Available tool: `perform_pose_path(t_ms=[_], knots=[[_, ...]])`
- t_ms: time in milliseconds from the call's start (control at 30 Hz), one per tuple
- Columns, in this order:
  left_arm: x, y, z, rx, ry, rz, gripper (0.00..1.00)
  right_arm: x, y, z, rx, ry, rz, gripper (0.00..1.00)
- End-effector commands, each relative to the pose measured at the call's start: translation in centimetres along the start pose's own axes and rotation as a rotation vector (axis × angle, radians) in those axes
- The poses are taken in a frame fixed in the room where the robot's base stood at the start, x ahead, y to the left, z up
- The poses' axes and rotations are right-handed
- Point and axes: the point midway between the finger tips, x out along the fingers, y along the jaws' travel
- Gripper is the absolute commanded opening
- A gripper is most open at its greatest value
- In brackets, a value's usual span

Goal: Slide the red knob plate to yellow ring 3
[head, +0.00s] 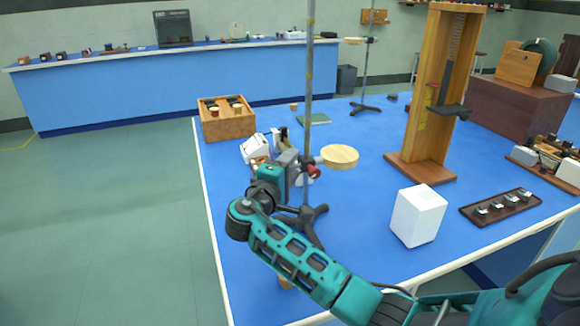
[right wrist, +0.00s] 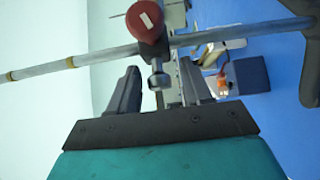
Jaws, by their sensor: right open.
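The red knob (head: 313,172) sits on the rod (head: 309,110) of a stand, beside a round wooden plate (head: 340,157) low on that rod. Yellow rings mark the rod above the plate; I cannot read their numbers. My right gripper (head: 293,162) is open at the left of the rod, close to the knob. In the right wrist view the red knob (right wrist: 146,22) shows just beyond the open fingertips (right wrist: 158,72), with a small metal piece between the fingers. No contact is visible. My left gripper is out of view.
A white block (head: 418,215) and a dark tray of small parts (head: 500,207) lie to the right on the blue bench. A tall wooden frame (head: 432,100) stands behind. A wooden box (head: 227,122) and a white device (head: 255,149) are at the left. The bench middle is fairly clear.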

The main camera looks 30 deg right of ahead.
Motion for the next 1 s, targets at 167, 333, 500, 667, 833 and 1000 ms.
perform_pose_path(t_ms=[167, 333, 500, 667, 833, 1000], knots=[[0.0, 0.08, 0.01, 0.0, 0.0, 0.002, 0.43, 0.08, -0.01, 0.0, 0.0, 0.0, 0.0, 0.49], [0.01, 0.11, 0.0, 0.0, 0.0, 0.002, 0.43, 0.05, -0.01, -0.01, 0.0, 0.0, 0.0, 0.39], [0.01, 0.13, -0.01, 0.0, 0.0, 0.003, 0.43, 0.03, -0.01, -0.02, 0.0, 0.0, 0.0, 0.23], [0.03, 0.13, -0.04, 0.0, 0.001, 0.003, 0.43, 0.02, -0.02, -0.02, 0.0, 0.001, -0.001, 0.08], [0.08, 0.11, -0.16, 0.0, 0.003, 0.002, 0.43, 0.0, -0.03, -0.03, 0.0, 0.001, -0.001, 0.0], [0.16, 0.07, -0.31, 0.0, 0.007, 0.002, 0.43, -0.01, -0.05, -0.03, 0.0, 0.001, -0.001, 0.0]])
